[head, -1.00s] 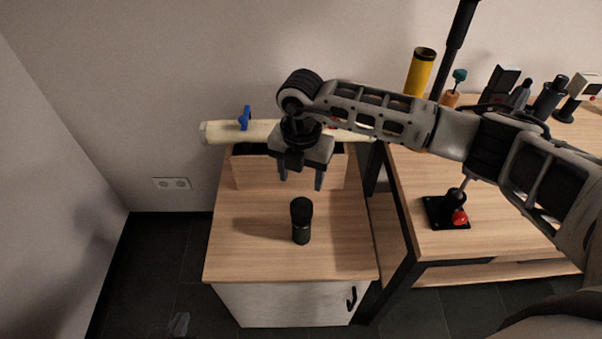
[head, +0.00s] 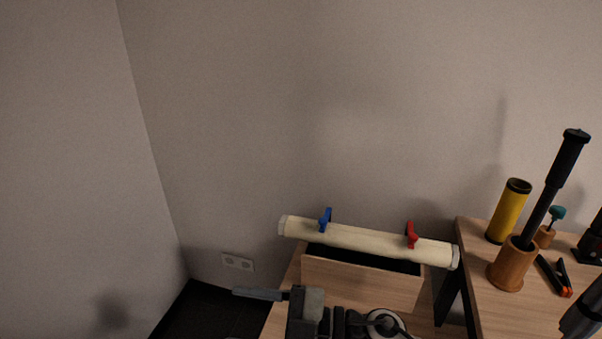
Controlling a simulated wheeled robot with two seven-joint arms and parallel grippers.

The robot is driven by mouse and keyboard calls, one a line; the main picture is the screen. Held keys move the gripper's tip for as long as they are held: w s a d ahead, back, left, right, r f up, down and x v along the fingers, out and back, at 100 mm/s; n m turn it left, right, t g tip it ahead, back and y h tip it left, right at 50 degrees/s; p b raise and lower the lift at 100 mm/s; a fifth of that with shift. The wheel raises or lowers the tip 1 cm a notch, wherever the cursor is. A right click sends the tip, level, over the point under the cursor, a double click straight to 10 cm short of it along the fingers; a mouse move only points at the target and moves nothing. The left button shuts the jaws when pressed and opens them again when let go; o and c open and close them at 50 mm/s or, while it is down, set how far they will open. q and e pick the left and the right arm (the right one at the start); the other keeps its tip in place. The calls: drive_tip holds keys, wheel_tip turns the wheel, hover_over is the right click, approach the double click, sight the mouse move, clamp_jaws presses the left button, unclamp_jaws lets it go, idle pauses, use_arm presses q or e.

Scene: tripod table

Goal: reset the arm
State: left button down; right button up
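My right gripper (head: 262,294) is at the bottom of the head view, in front of the low wooden cabinet (head: 279,321). Its grey body faces left and one finger sticks out to the left. My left gripper is not in view.
A cream roll (head: 365,240) with a blue clip (head: 325,220) and a red clip (head: 411,235) lies across a wooden box (head: 362,282). On the right table (head: 500,313) are a yellow tube (head: 508,211), a black rod (head: 550,190) in a wooden holder, and a clamp (head: 556,278).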

drive_tip(key=w+d+f+m+t+h, duration=0.25)
drive_tip(key=d+m+t+h, duration=0.35)
drive_tip(key=m, duration=0.3)
drive_tip(key=w+d+f+m+t+h, duration=0.1)
drive_tip(key=d+f+m+t+h, duration=0.3)
drive_tip(key=d+m+t, duration=0.35)
drive_tip(key=s+d+f+m+g+h, duration=0.5)
drive_tip(key=s+d+f, duration=0.4)
drive_tip(key=f, duration=0.5)
drive_tip(key=shift+s+d+m+h, duration=0.15)
drive_tip(key=shift+s+m+h, duration=0.45)
drive_tip(key=shift+s, duration=0.45)
drive_tip(key=shift+g, duration=0.25)
